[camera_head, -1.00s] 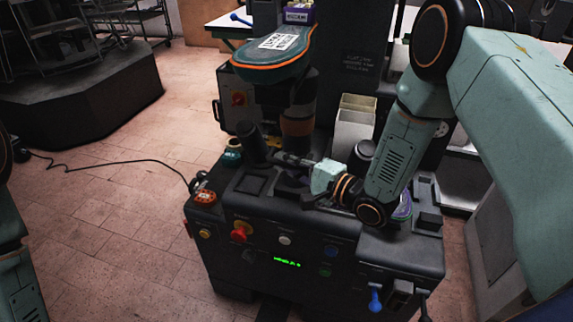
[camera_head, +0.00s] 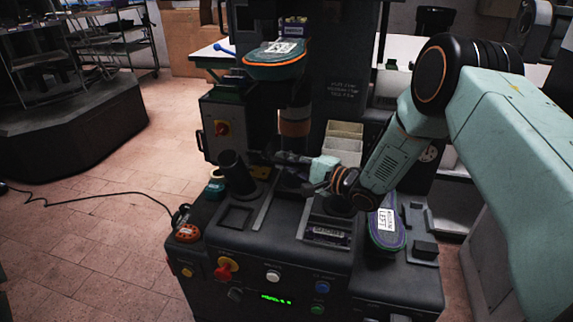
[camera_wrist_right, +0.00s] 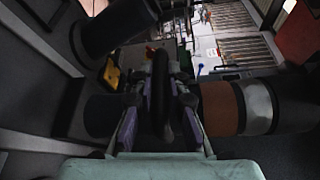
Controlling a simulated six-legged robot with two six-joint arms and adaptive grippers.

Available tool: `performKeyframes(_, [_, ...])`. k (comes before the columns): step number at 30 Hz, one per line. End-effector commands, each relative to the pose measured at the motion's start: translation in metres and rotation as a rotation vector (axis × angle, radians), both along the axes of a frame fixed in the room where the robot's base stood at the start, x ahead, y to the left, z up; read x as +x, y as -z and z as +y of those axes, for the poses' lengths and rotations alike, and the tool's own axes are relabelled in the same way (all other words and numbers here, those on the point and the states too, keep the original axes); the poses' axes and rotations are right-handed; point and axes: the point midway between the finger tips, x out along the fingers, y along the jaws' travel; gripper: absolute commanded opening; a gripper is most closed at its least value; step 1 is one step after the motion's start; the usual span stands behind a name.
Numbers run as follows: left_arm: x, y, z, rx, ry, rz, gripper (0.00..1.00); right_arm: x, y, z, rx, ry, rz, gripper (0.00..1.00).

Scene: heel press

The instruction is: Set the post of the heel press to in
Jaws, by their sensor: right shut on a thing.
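The heel press (camera_head: 262,250) is a dark machine in the middle of the head view. Its post (camera_head: 295,128) is upright, with a brown-orange band and a paler one, under a teal and orange sole-shaped pad (camera_head: 275,66). The banded post also crosses the right wrist view (camera_wrist_right: 222,108). My right gripper (camera_head: 285,158) is at the post's lower part. In the wrist view its fingers (camera_wrist_right: 160,125) are shut on a dark bar (camera_wrist_right: 160,85) in front of the post. The bar's join to the post is hidden. My left gripper is not in view.
A purple-green sole marked LEFT (camera_head: 387,230) lies at the right. Pale bins (camera_head: 344,143) stand behind. Buttons line the front. Floor is free at the left, with a black cable.

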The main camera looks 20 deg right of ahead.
Motion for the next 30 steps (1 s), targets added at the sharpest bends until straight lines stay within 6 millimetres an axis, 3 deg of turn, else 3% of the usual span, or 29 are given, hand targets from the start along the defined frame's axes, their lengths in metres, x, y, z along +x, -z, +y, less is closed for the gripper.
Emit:
performKeyframes(5, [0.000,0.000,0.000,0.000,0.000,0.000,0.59,-0.002,0.001,0.002,0.000,-0.002,0.003,0.00])
performKeyframes(6, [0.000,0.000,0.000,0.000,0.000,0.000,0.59,-0.002,0.001,0.002,0.000,-0.002,0.003,0.18])
performKeyframes(13, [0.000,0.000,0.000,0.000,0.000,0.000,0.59,-0.003,0.001,0.002,0.000,-0.002,0.003,0.37])
performKeyframes(23, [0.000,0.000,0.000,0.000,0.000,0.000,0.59,-0.001,-0.001,0.001,-0.001,-0.001,0.003,0.37])
performKeyframes(30, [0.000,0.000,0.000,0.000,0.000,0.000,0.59,0.000,-0.037,0.000,0.002,0.000,-0.005,0.37])
